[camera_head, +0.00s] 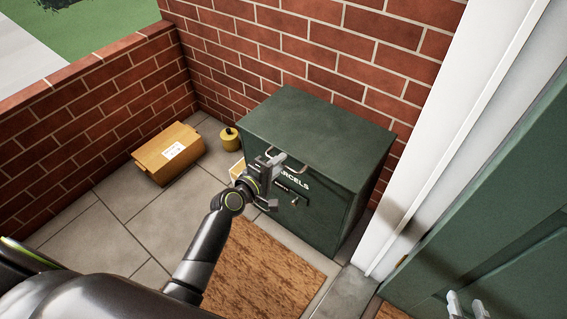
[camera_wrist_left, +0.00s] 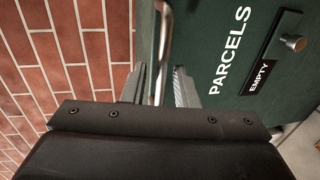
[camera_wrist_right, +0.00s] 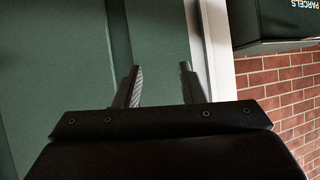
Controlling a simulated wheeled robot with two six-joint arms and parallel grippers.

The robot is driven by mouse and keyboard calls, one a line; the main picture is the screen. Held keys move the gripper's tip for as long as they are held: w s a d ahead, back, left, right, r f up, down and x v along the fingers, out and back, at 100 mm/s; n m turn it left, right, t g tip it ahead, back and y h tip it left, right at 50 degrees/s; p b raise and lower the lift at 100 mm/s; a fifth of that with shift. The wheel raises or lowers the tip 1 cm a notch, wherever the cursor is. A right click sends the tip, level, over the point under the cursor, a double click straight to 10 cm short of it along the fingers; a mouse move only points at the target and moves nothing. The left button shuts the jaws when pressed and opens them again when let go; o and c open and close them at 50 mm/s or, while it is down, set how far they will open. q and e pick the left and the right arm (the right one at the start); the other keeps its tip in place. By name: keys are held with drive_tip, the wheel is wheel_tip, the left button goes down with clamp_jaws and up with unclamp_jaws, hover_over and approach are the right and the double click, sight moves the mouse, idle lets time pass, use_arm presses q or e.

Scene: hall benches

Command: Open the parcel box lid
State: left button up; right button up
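The green parcel box (camera_head: 318,133) stands against the brick wall with its lid (camera_head: 310,118) shut. A metal bar handle (camera_head: 297,166) is on its front near the lid, above the PARCELS lettering. My left gripper (camera_head: 270,182) is at the box front, hiding part of the handle and lettering. In the left wrist view, the handle (camera_wrist_left: 161,60) runs between its spread fingers (camera_wrist_left: 160,88), with gaps on both sides; I cannot tell how deep it sits. My right gripper (camera_wrist_right: 157,88) is open and empty before the green door; its fingertips show at the head view's bottom right (camera_head: 467,304).
A cardboard parcel (camera_head: 168,152) and a yellow pot (camera_head: 229,138) are on the paving left of the box. A brown doormat (camera_head: 262,272) lies in front. The white door frame (camera_head: 440,140) and green door (camera_head: 500,215) bound the right side. A knob (camera_wrist_left: 294,42) sits beside an EMPTY label.

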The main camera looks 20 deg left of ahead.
use_arm(q)
drive_tip(key=shift+w+d+f, duration=0.15)
drive_tip(key=shift+w+d, duration=0.05)
drive_tip(key=shift+w, duration=0.45)
drive_tip(key=shift+d, duration=0.1)
use_arm(e)
drive_tip(key=shift+w+d+r+t, duration=0.1)
drive_tip(key=shift+w+r+t, duration=0.25)
drive_tip(key=shift+r, duration=0.2)
drive_tip(key=shift+w+d+r+t, duration=0.1)
drive_tip(key=shift+w+r+t, duration=0.2)
drive_tip(key=shift+r, duration=0.25)
drive_tip(key=shift+s, duration=0.1)
use_arm(q)
drive_tip(key=shift+c, duration=1)
clamp_jaws()
use_arm(e)
drive_tip(key=shift+w+d+f, duration=0.1)
drive_tip(key=shift+w+f, duration=0.35)
drive_tip(key=shift+w, duration=0.1)
